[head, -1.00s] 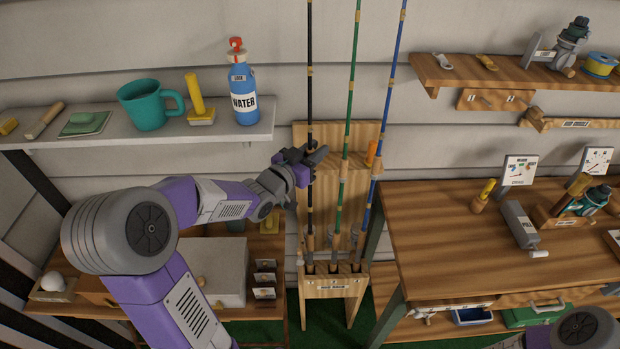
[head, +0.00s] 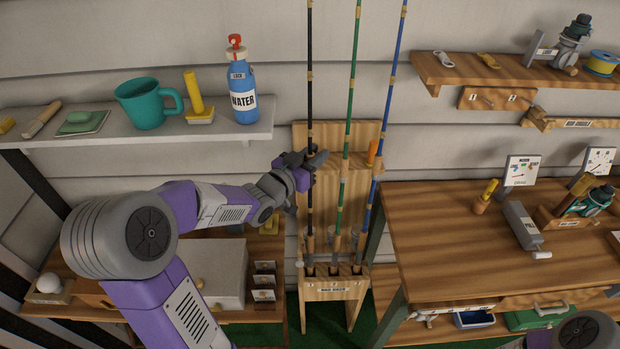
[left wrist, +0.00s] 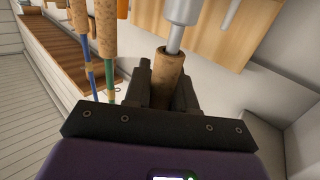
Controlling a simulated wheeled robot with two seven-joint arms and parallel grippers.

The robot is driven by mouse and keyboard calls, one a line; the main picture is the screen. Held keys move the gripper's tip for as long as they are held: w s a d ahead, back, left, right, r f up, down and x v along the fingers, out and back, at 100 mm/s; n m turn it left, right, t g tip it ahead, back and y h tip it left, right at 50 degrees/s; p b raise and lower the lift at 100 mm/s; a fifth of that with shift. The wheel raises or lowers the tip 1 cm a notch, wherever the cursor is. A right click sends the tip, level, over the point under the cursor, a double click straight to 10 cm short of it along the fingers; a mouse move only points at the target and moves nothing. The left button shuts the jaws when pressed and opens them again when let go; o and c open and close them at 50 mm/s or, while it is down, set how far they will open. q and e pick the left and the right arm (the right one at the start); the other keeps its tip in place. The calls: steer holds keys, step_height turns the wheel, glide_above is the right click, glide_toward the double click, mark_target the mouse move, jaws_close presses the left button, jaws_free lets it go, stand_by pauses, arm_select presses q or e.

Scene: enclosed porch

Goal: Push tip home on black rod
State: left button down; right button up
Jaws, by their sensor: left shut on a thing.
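The black rod (head: 310,110) stands upright at the left of the wooden rod rack (head: 332,293). My left gripper (head: 308,160) is shut around it at about the height of the rack's crosspiece and hides that part in the head view. In the left wrist view, my left gripper (left wrist: 165,95) closes on a cork-coloured sleeve of the black rod's tip (left wrist: 168,70). A thin silver ferrule (left wrist: 175,38) runs from the sleeve into a wider grey socket (left wrist: 183,10). A bare length of the thin ferrule shows between them. My right gripper is out of view.
The green rod (head: 350,110) and blue rod (head: 389,110) stand close to the right in the rack. A shelf with a mug (head: 147,103) and water bottle (head: 243,93) is at upper left. A workbench (head: 450,240) stands to the right.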

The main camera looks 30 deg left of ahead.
arm_select(q)
steer(key=shift+f+b, duration=1)
stand_by(0.3)
steer(key=shift+c, duration=1)
jaws_free()
steer(key=shift+s, duration=0.1)
steer(key=s, duration=0.1)
steer(key=s+r+p, duration=0.1)
steer(key=s, duration=0.1)
steer(key=s+r+p, duration=0.1)
steer(key=s, duration=0.1)
steer(key=shift+a+r, duration=0.1)
steer(key=shift+a, duration=0.25)
stand_by(0.3)
